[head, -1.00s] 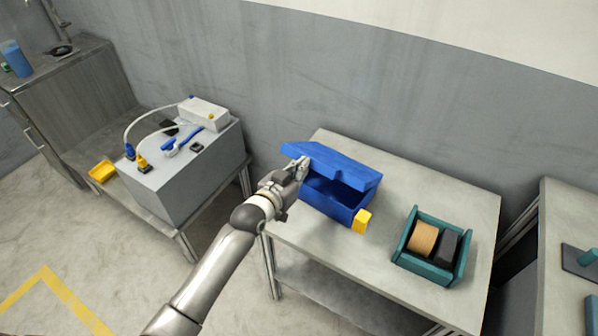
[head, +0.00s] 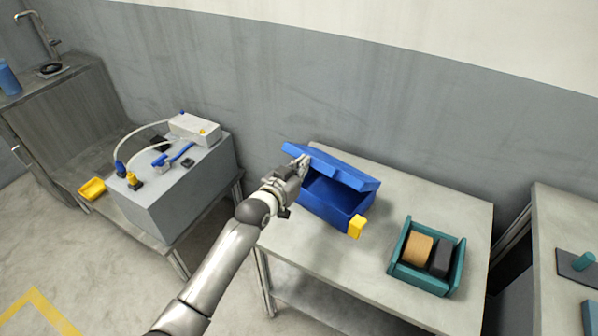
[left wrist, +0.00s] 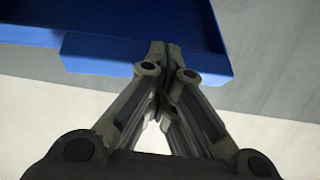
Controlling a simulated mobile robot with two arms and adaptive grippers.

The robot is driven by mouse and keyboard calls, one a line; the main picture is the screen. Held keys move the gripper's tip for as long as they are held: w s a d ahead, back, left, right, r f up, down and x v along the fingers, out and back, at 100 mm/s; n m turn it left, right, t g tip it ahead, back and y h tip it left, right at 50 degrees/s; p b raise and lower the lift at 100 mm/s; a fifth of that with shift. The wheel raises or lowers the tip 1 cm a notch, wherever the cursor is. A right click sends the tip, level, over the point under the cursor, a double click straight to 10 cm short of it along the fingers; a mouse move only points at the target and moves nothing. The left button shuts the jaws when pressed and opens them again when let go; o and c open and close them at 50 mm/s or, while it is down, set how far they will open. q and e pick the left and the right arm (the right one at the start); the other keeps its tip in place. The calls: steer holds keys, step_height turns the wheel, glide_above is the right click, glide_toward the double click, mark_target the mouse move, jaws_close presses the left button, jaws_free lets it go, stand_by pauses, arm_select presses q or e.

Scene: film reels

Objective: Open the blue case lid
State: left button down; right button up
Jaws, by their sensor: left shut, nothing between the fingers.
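The blue case (head: 326,204) stands on the middle table. Its lid (head: 343,169) is partly raised, with a dark gap between lid and base. A yellow latch (head: 356,227) sits at the case's front right corner. My left gripper (head: 302,163) is shut and empty at the left end of the lid, by its front edge. In the left wrist view, the shut fingertips (left wrist: 165,48) are right against or very near the blue lid (left wrist: 105,50); I cannot tell if they touch. My right gripper is not in view.
A grey box (head: 170,205) with cables stands on the left bench. Another table (head: 560,225) is at the far right.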

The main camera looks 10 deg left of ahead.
mark_target(314, 154)
arm_select(q)
steer(key=shift+r+b+x, duration=0.1)
steer(key=shift+b+x, duration=0.15)
steer(key=shift+x, duration=0.35)
steer(key=shift+r+b+x, duration=0.15)
steer(key=shift+b+x, duration=0.05)
steer(key=shift+x, duration=0.45)
steer(key=shift+w+d+r, duration=0.1)
steer(key=shift+w+d, duration=0.05)
steer(key=shift+w, duration=0.05)
steer(key=shift+w+d+f+b, duration=0.2)
steer(key=shift+w+b, duration=0.2)
steer(key=shift+b, duration=0.15)
steer(key=shift+b+x, duration=0.9)
steer(key=shift+x, duration=0.3)
steer(key=shift+w+d, duration=0.1)
steer(key=shift+w, duration=0.3)
